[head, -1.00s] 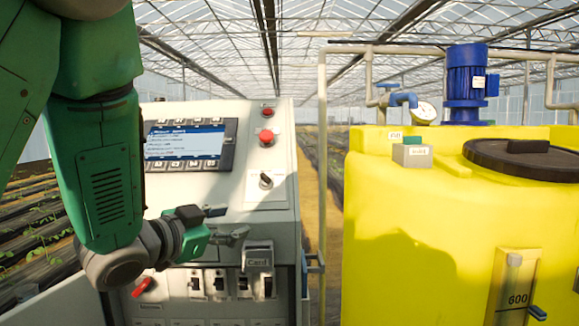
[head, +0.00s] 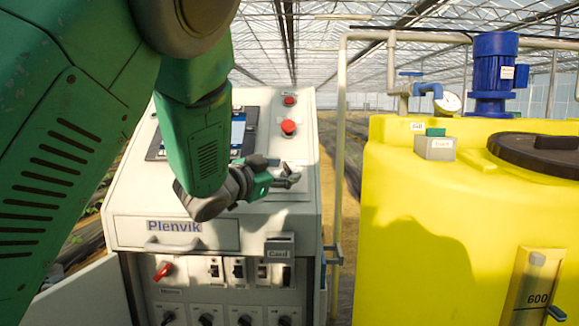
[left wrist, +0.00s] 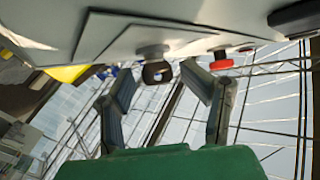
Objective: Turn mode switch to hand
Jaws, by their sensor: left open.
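The mode switch shows in the left wrist view as a dark knob (left wrist: 157,73) on a round grey base, on the pale sloped panel. In the head view my left gripper and its fingers cover the switch's spot. My left gripper (head: 292,178) is open, in front of the sloped panel of the cabinet (head: 303,142), below the red push button (head: 288,127). In the left wrist view its two fingers (left wrist: 158,84) stand apart on either side of the knob. I see no clear contact, and the knob's setting cannot be read. My right gripper is not in view.
A card holder (head: 279,252) and a red rotary handle (head: 163,270) sit lower on the cabinet, with breakers and knobs. My left arm partly hides the display (head: 238,132). A yellow tank (head: 420,230) with a blue motor (head: 493,75) stands right, beyond a pipe (head: 339,150).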

